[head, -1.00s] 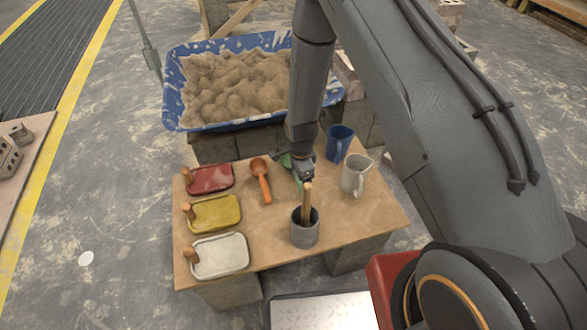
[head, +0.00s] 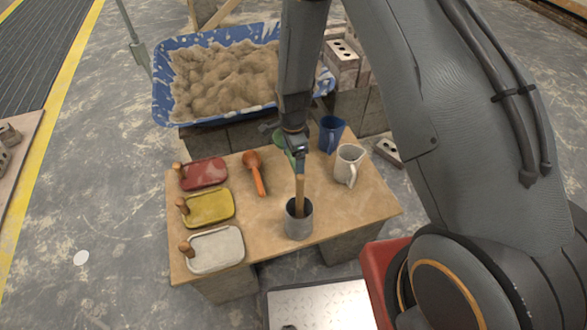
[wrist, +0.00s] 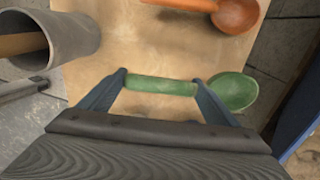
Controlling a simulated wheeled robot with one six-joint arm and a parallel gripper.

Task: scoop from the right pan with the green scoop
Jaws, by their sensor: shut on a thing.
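The green scoop (wrist: 234,91) is in my gripper (wrist: 162,87); in the wrist view its handle lies crosswise between the two fingers and its bowl sticks out to the right, empty as far as I see. In the head view my gripper (head: 296,151) is above the wooden table, behind the grey cup, and the green scoop (head: 279,140) is partly hidden by it. One blue tub (head: 163,105) heaped with sandy mortar stands beyond the table. I see no second pan, so I cannot tell which one is the right pan.
Bricks stand behind.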

